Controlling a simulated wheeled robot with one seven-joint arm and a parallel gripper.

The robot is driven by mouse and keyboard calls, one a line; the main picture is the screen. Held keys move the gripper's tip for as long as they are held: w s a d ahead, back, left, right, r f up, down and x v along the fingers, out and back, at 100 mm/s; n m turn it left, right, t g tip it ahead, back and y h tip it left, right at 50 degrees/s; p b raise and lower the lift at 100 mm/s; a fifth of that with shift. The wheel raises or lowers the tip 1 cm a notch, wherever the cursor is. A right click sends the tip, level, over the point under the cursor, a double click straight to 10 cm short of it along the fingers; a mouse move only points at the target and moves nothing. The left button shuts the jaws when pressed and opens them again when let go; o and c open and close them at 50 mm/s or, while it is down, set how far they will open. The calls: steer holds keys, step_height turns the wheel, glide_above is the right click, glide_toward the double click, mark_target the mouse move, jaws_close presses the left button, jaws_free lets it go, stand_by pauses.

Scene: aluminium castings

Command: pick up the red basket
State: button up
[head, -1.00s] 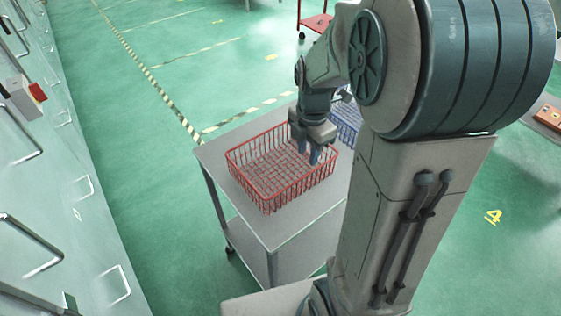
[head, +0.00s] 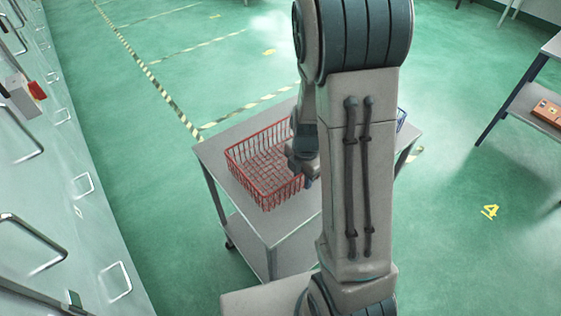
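The red basket (head: 262,187), an open wire basket, stands upright on the top of a grey cart (head: 228,147). It looks empty, and my arm hides its right part. My gripper (head: 307,182) points down at the right side of the basket, close to its rim. Its fingers are small and partly hidden by my arm, so I cannot tell whether they are open or shut, or whether they touch the wire.
A blue basket (head: 401,119) shows at the cart's far right, mostly behind my arm. A wall of grey cabinets with handles (head: 60,190) runs along the left. A shelf with an orange-brown box (head: 548,111) stands at the right. The green floor between is clear.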

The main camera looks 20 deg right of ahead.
steer(key=shift+f, duration=1.15)
jaws_close()
steer(key=shift+r, duration=0.15)
